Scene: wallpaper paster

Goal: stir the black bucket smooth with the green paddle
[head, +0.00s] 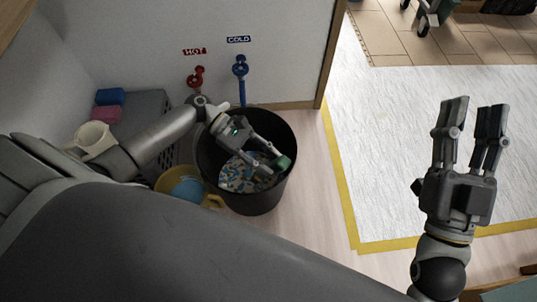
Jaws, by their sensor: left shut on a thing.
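The black bucket (284,135) stands on the floor against the wall under the taps. A blue and cream patterned mass (238,176) shows inside it. My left gripper (272,168) is inside the bucket's mouth, pointing down to the right. My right gripper (473,104) is raised over the white sheet at the right, fingers apart, empty and away from the bucket.
A red HOT tap (196,77) and a blue COLD tap (240,68) are on the wall behind the bucket. A yellow container (172,177) sits left of the bucket. A grey crate (150,105) holds blue and pink blocks. Floor right of the bucket is clear.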

